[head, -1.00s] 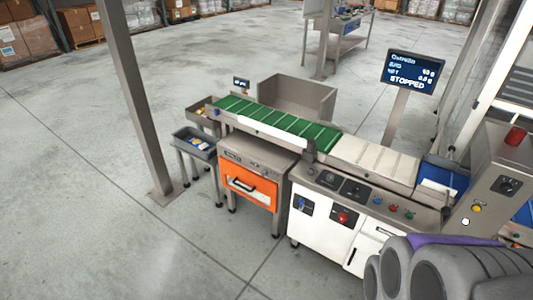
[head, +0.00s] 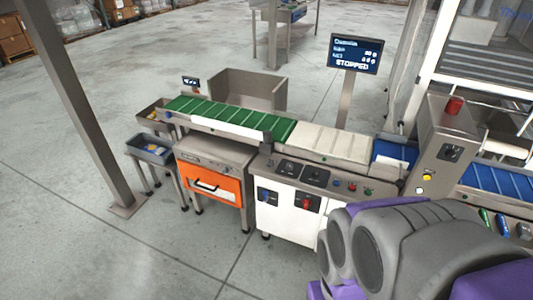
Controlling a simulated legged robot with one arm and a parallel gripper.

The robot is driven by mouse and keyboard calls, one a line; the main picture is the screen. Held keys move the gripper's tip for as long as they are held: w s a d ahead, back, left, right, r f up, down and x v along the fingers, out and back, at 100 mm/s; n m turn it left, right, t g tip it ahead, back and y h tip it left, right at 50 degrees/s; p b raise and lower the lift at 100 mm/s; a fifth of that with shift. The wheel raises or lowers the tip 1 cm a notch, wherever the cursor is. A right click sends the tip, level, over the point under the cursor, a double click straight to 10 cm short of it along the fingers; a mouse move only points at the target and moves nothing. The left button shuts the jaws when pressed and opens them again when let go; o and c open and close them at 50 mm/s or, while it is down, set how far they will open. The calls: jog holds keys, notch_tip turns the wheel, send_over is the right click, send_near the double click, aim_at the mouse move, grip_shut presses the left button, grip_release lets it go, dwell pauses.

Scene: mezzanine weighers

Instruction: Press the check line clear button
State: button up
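The check weigher line (head: 330,146) stands ahead, with a green belt (head: 240,119) leading to a pale weighing belt and a blue belt. Its sloped front panel carries a few small buttons: a blue one (head: 335,182), a red one (head: 352,186) and a green one (head: 368,190). A grey post (head: 444,140) at the right bears a yellow button (head: 427,177) and a white button (head: 419,190). I cannot read any label, so I cannot tell which is the line clear button. My grey and purple arm fills the lower right. My gripper is not visible.
A display (head: 355,54) above the line reads STOPPED. An orange-fronted cabinet (head: 211,185), a grey bin (head: 150,149) on legs and a steel column (head: 83,110) stand to the left. The floor in front at the left is clear.

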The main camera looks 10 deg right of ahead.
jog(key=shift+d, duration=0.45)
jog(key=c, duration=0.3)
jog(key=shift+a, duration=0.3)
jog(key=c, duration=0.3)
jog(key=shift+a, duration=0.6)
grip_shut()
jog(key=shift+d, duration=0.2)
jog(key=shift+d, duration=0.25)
